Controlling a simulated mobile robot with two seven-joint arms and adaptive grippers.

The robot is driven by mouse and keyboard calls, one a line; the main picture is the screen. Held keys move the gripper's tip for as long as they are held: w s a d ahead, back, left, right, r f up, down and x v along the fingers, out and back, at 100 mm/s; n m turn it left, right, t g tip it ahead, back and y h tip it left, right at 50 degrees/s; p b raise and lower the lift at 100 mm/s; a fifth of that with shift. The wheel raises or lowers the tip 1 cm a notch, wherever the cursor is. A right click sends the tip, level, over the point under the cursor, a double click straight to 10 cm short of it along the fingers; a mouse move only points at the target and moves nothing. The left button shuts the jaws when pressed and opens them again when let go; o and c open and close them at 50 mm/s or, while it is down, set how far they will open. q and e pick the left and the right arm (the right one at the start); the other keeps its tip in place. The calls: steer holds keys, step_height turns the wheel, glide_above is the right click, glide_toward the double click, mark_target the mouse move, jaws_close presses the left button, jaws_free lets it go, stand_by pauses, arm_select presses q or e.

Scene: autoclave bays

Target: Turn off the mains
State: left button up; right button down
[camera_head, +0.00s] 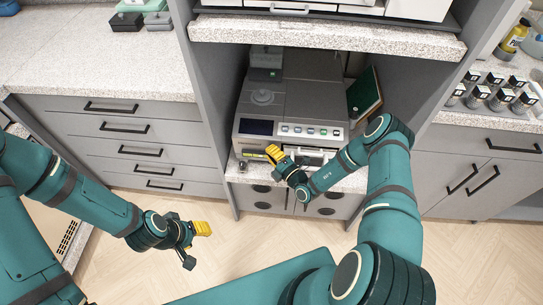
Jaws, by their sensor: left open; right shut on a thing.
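A grey machine (290,95) stands in the middle bay, with a dark screen (257,127) and a row of buttons (310,131) on its sloped front. No part of it is clearly readable as the mains switch. My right gripper (277,156) is at the machine's lower front edge. Its yellow fingertips are shut on a small part there, which the fingers mostly hide. My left gripper (197,245) is open and empty, low over the floor in front of the left drawers, away from the machine.
A small dark knob-like thing (243,166) is at the bay's front edge. A green book or binder (364,94) leans at the machine's right. Grey bay walls (209,85) flank it. Small bottles (498,92) stand on the right counter. The left counter (95,60) is mostly clear.

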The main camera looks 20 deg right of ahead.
steer(key=shift+d+r, duration=0.1)
steer(key=shift+d, duration=0.05)
steer(key=shift+r+p, duration=0.15)
steer(key=shift+p, duration=0.2)
steer(key=g+p, duration=0.1)
steer(key=r+m+p, duration=0.1)
steer(key=p, duration=0.1)
steer(key=shift+s+m+g+h, duration=0.15)
steer(key=shift+m+g+h, duration=0.15)
steer(key=shift+g, duration=0.1)
steer(key=s+d+r+p, duration=0.1)
steer(key=s, duration=1.3)
steer(key=s+a+r+n+g+y+b, duration=0.1)
steer(key=s+a+n+g+y, duration=0.3)
steer(key=s+n+g, duration=0.2)
steer(key=s+a+r+n+g+y+b, duration=0.1)
steer(key=s+a+n+g+y+b, duration=0.1)
steer(key=s+a+n+g+y, duration=0.3)
steer(key=s+n, duration=0.3)
steer(key=n, duration=0.3)
steer(key=shift+s+a+g, duration=0.15)
steer(key=shift+s+g, duration=0.25)
